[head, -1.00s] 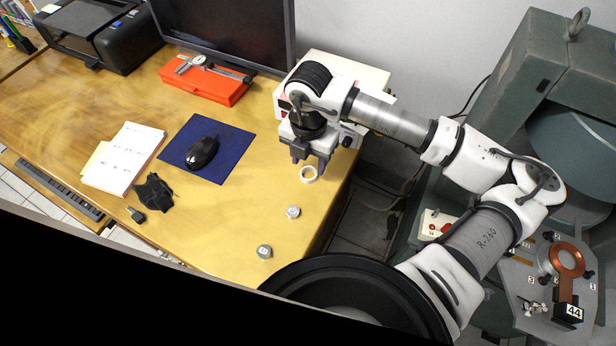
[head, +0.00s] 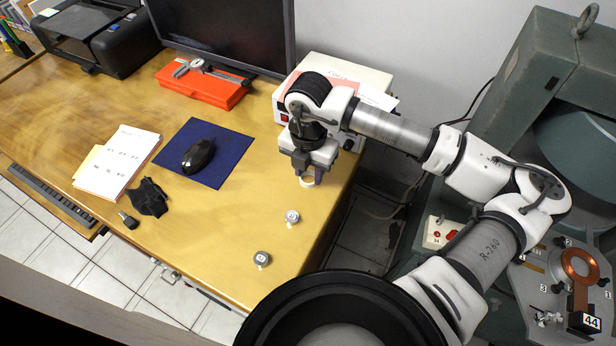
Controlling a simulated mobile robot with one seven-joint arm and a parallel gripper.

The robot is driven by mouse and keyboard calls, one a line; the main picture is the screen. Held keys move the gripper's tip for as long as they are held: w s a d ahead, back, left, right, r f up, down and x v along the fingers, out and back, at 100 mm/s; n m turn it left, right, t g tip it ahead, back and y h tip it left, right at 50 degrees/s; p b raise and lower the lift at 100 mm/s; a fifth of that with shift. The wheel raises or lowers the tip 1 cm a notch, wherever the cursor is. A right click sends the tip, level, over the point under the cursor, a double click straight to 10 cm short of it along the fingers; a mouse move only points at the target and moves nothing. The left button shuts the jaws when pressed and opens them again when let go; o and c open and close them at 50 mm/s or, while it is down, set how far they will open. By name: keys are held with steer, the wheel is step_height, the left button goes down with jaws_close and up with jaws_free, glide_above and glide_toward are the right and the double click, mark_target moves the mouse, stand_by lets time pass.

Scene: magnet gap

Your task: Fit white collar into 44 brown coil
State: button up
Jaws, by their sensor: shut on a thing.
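The white collar (head: 307,183) is a small pale ring at the right part of the wooden desk, near its edge. My gripper (head: 307,177) points down and is shut on the collar, covering its upper part. I cannot tell whether the collar still touches the desk. The brown coil (head: 581,264) is a copper-coloured ring at the far right, on a grey plate. Its black label block (head: 590,321) reads 44. My gripper is well to the left of the coil.
Two small grey knobs (head: 292,217) (head: 262,259) stand on the desk in front of my gripper. A white box (head: 345,95) is behind it. A large green-grey machine (head: 525,65) rises on the right, with a gap of floor between desk and machine.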

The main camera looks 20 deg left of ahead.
steer(key=shift+r, duration=0.15)
steer(key=shift+r+p, duration=1)
steer(key=shift+r, duration=1.4)
steer(key=shift+d, duration=0.1)
